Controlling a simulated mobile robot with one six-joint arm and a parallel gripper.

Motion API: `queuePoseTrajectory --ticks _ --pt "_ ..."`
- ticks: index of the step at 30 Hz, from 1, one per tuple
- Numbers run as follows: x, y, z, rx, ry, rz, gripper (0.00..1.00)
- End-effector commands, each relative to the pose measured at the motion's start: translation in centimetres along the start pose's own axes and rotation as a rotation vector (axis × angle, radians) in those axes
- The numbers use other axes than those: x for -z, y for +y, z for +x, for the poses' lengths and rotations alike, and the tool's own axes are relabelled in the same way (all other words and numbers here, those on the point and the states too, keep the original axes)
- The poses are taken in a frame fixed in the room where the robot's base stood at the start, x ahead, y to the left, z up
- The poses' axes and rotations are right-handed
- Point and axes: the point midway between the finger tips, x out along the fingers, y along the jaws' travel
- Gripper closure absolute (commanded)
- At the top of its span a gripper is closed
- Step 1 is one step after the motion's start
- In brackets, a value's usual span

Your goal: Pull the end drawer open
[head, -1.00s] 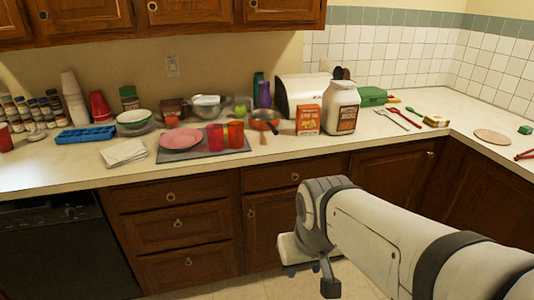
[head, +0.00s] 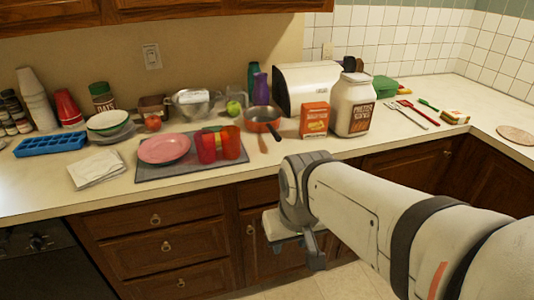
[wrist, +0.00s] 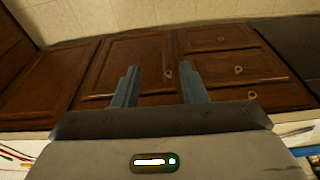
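A stack of drawers sits under the counter left of my arm in the head view: a top drawer (head: 185,212), a middle drawer (head: 200,240) and a bottom drawer (head: 215,277), each with a ring pull. Another drawer (head: 258,191) lies right of the stack, above a cabinet door, partly behind my arm. All look closed; I cannot tell which is the end drawer. My gripper (wrist: 159,68) is open and empty, fingers apart, pointing toward the cabinet fronts. The door's pull (wrist: 168,74) shows between the fingers in the wrist view, where the stack (wrist: 238,72) is at right.
The counter (head: 40,200) above is cluttered: a grey mat (head: 165,177) with a pink plate and cups, a pan (head: 262,118), a large jar (head: 354,105). A dark appliance (head: 35,262) stands left of the drawers. Some floor (head: 345,285) is clear.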

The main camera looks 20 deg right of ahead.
Motion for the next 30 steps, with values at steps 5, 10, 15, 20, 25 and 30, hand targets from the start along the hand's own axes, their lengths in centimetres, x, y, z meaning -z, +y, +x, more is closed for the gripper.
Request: queuePoseTrajectory --ticks 5,10,15,20,25,30 --pt "1.7 1.2 2.3 -0.024 0.055 0.009 0.49" --pt "7.1 5.2 8.4 -0.104 0.249 0.05 0.49" --pt "13.5 10.2 14.8 -0.172 0.512 0.061 0.49" --pt "17.9 13.9 20.1 -0.171 0.754 0.041 0.49" --pt "20.6 16.9 25.0 -0.127 1.005 0.01 0.49" --pt "21.2 18.6 28.1 -0.047 1.204 -0.01 0.49"
